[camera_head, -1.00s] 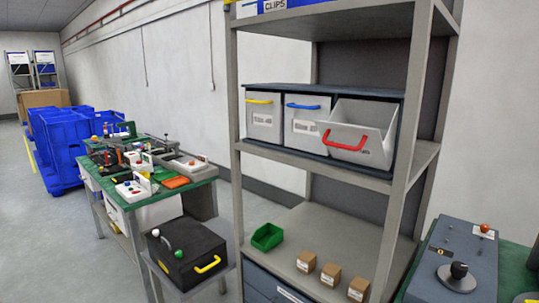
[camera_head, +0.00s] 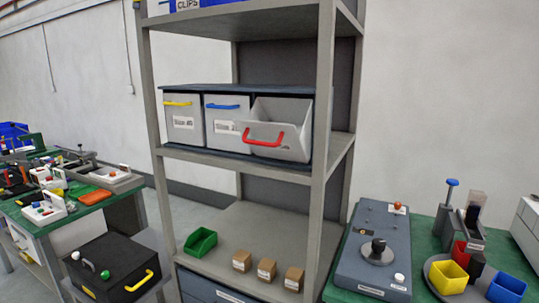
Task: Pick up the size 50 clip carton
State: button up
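Three small brown cartons with white labels stand in a row on the lower shelf (camera_head: 262,228) of the grey rack: a left carton (camera_head: 242,261), a middle carton (camera_head: 266,270) and a right carton (camera_head: 294,279). Their labels are too small to read, so I cannot tell which is size 50. They stand apart from each other near the shelf's front edge. My gripper is not in view.
A green bin (camera_head: 200,242) sits left of the cartons. Above, the red-handled drawer (camera_head: 277,128) is pulled out; the yellow-handled (camera_head: 184,122) and blue-handled (camera_head: 226,125) drawers are shut. A rack post (camera_head: 322,150) rises right of the cartons. A grey control box (camera_head: 373,248) stands farther right.

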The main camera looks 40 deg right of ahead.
aim_at(267, 268)
jog(key=i+j+z, duration=0.1)
jog(key=i+z, duration=0.25)
jog(key=i+j+z, duration=0.15)
jog(key=z, duration=0.25)
jog(key=i+j+z, duration=0.2)
jog(key=z, duration=0.15)
